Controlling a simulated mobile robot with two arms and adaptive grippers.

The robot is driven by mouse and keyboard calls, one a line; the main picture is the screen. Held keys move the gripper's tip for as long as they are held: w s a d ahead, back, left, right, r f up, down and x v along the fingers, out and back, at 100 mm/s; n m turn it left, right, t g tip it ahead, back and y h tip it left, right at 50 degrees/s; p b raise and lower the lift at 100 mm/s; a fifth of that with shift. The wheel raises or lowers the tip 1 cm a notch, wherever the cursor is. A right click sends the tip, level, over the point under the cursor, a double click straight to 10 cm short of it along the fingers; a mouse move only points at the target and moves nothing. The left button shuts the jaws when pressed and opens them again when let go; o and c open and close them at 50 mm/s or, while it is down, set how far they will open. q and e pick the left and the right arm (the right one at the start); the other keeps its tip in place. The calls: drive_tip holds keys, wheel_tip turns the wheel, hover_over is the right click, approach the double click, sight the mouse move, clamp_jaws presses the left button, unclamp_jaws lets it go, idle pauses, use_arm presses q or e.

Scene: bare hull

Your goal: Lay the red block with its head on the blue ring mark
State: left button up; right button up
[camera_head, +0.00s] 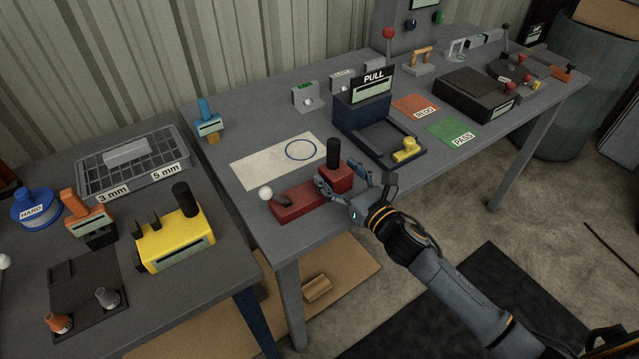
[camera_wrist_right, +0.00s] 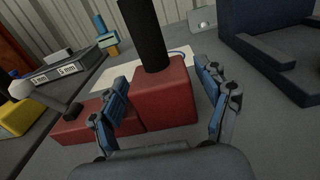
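The red block (camera_head: 300,197) lies near the front edge of the right table, with a low base and a taller head carrying a black cylinder (camera_head: 333,152). A lever with a white knob (camera_head: 265,193) is at its left end. The blue ring mark (camera_head: 300,150) is on a pale sheet behind the block, and the block is apart from it. My right gripper (camera_head: 347,186) is open at the head end. In the right wrist view, the red head (camera_wrist_right: 166,98) stands between its spread fingers (camera_wrist_right: 166,95), with a gap at the right finger. My left gripper is not in view.
A navy press (camera_head: 370,125) with a PULL sign stands right of the sheet. Orange (camera_head: 415,104) and green (camera_head: 450,131) mats lie farther right. A yellow device (camera_head: 175,240) and a grey organiser box (camera_head: 132,165) are on the left table. The pale sheet (camera_head: 262,165) has free room left of the ring.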

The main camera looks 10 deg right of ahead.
drive_tip(key=c, duration=1.1)
drive_tip(key=shift+r, duration=0.1)
drive_tip(key=shift+c, duration=0.9)
